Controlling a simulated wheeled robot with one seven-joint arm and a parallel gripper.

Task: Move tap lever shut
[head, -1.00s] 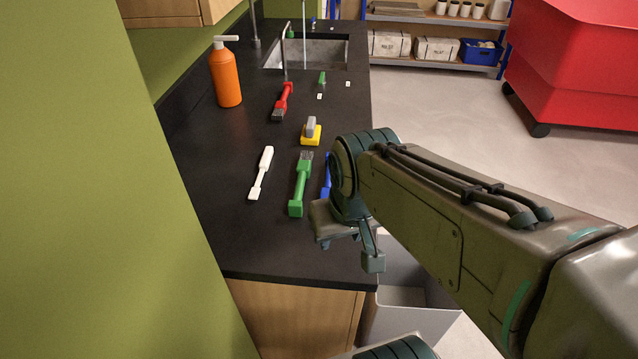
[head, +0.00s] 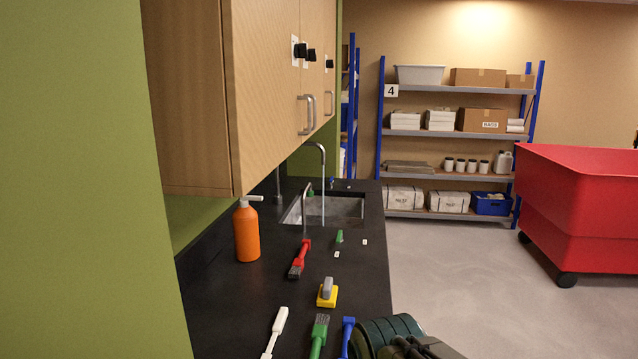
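The tall curved tap (head: 318,148) stands at the sink (head: 350,208) at the far end of the dark counter. A thin pale line, which looks like running water, drops from its spout into the basin. Another green piece (head: 339,236) stands on the counter in front of the sink. I cannot tell which is the tap lever. My gripper is below the picture; only part of my arm shows at the bottom, far from the sink.
On the counter (head: 215,310) are an orange pump bottle (head: 247,233), a red brush (head: 300,258), a yellow-based tool (head: 327,294), and white (head: 276,328), green (head: 319,338) and blue (head: 347,335) tools. A wall cabinet (head: 235,90) overhangs the left. A red bin (head: 585,205) stands right; the floor between is clear.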

